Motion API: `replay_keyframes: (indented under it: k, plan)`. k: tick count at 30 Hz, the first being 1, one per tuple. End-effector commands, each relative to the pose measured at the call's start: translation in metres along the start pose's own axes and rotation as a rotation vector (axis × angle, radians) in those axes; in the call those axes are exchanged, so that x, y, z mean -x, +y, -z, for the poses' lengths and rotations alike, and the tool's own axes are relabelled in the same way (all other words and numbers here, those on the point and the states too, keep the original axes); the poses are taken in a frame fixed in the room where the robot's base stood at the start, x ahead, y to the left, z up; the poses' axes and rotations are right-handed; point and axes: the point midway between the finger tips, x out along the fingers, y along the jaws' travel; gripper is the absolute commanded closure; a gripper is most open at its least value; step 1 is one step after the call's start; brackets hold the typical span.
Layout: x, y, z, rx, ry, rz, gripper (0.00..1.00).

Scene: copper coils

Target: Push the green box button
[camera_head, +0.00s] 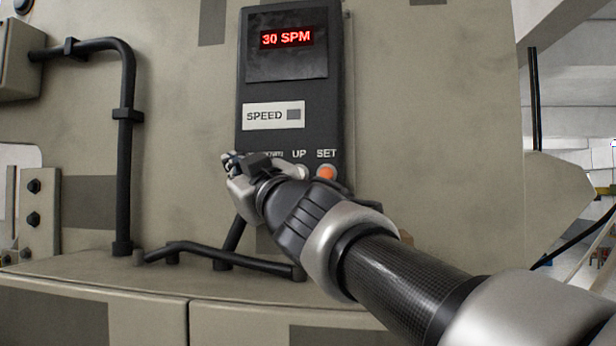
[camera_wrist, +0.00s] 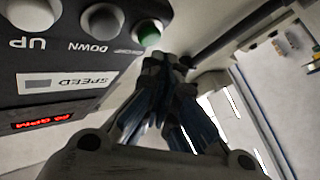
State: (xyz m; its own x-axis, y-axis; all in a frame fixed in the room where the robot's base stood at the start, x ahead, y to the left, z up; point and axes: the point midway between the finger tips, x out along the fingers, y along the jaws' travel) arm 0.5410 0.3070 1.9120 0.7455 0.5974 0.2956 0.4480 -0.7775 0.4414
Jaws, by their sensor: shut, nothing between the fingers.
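The dark control box (camera_head: 288,128) hangs on the beige machine wall and shows "30 SPM" in red. In the head view the green button is hidden behind my gripper (camera_head: 230,158). My gripper is shut and empty at the lower left corner of the box. In the wrist view my fingertips (camera_wrist: 168,65) are close beside the green button; I cannot tell whether they touch it.
A white UP button (camera_head: 301,172) and an orange SET button (camera_head: 326,173) are on the same row. A black pipe (camera_head: 124,150) runs down the wall at left. A ledge (camera_head: 100,280) with black bent bars (camera_head: 215,253) lies below the box.

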Motion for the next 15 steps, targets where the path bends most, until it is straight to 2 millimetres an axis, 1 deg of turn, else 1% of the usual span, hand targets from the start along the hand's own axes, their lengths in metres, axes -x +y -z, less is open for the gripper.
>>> replay_keyframes:
  k: [7, 15]
  plan:
    - [0.001, -0.001, 0.001, 0.000, 0.001, 0.000, 1.00]
    - [0.019, -0.015, 0.013, 0.000, 0.002, 0.001, 1.00]
